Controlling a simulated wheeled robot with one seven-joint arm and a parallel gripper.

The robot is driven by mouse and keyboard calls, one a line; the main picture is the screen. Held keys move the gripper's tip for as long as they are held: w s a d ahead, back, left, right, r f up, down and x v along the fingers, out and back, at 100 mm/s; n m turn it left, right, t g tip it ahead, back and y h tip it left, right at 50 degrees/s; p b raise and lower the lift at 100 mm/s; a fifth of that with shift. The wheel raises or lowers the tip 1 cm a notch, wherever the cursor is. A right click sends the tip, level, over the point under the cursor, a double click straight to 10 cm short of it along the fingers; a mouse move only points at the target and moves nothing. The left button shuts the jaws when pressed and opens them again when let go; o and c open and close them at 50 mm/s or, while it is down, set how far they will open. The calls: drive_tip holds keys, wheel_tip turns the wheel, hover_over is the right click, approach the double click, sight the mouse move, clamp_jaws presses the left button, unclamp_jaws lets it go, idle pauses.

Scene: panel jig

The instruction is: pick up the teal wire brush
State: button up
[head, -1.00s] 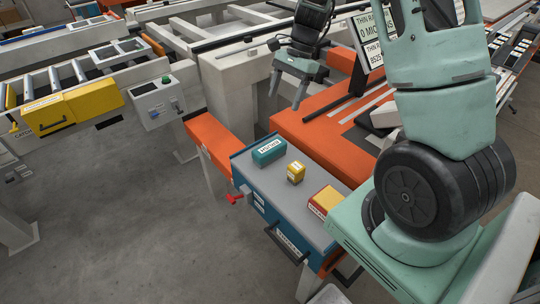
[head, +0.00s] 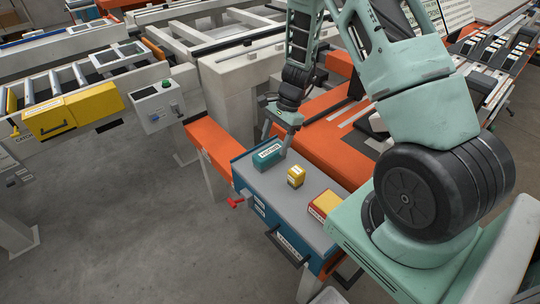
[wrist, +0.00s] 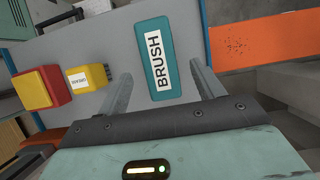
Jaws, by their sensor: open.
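The teal wire brush (head: 267,156) is a teal block with a white label, lying on the grey top of a blue cabinet (head: 262,182). In the wrist view the brush (wrist: 166,82) shows its label "BRUSH" and lies between my two fingers. My gripper (wrist: 165,88) is open, with one finger on each side of the brush. In the head view my gripper (head: 280,135) is just behind and above the brush, partly overlapping it. I cannot tell how high the fingertips are above the cabinet top, and I see no contact.
A small yellow block (head: 296,177) and a red and yellow box (head: 324,204) stand on the same top, right of the brush. An orange beam (head: 208,146) runs along the cabinet's left side. An orange bench surface (head: 322,135) lies behind.

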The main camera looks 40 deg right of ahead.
sight(271, 150)
drive_tip(key=x, duration=0.3)
drive_tip(key=shift+a+f+p, duration=0.2)
drive_tip(key=shift+a+p, duration=0.1)
drive_tip(key=shift+a, duration=0.1)
drive_tip(key=shift+a+f, duration=0.1)
drive_tip(key=shift+f, duration=0.2)
drive_tip(key=shift+f, duration=0.25)
drive_tip(key=c, duration=1.1)
